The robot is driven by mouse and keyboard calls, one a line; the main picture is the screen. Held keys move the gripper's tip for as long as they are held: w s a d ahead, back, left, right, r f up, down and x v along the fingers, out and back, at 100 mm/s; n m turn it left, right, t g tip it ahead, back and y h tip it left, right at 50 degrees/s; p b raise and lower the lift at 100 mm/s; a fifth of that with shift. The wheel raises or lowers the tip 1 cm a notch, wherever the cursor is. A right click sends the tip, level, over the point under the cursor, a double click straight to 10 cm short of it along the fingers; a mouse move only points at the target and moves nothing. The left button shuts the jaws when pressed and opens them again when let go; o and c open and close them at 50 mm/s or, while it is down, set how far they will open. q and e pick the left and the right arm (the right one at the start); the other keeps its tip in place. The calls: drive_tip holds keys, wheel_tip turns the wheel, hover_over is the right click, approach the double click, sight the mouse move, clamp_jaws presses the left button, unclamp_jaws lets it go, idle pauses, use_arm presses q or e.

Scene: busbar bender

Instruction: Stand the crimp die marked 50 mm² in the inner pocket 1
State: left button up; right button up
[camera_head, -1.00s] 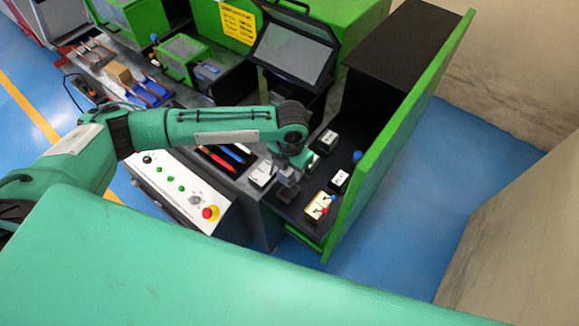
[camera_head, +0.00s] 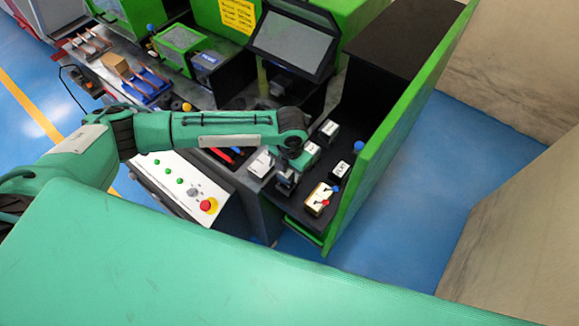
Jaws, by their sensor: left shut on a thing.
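My left gripper (camera_head: 287,183) points down over the dark bench, between a white-topped block (camera_head: 262,163) and a cream block (camera_head: 318,198) with red and blue knobs. It is shut on a small dark piece, mostly hidden by the fingers. I cannot read any 50 mm² mark on it. The inner pocket 1 cannot be made out; the arm covers part of this area. Two dark blocks with white labelled tops stand to the right, one farther back (camera_head: 329,128) and one nearer (camera_head: 341,169). My right gripper is not in view.
A tall green panel (camera_head: 400,130) bounds the bench on the right. A dark screen (camera_head: 292,45) stands behind my forearm. A control panel with a red stop button (camera_head: 208,205) lies to the left. Blue floor is clear beyond the green panel.

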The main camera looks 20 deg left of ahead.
sight(289, 175)
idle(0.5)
use_arm(q)
drive_tip(key=shift+r+p, duration=0.1)
drive_tip(key=shift+p, duration=0.2)
drive_tip(key=shift+p, duration=0.6)
idle(1.0)
drive_tip(key=shift+f+b, duration=0.7)
drive_tip(key=shift+f, duration=0.85)
drive_tip(key=o, duration=1.2)
drive_tip(key=shift+c, duration=0.2)
wheel_tip(289, 175, up, 14)
drive_tip(key=b, duration=0.3)
drive_tip(key=shift+d+f, duration=0.15)
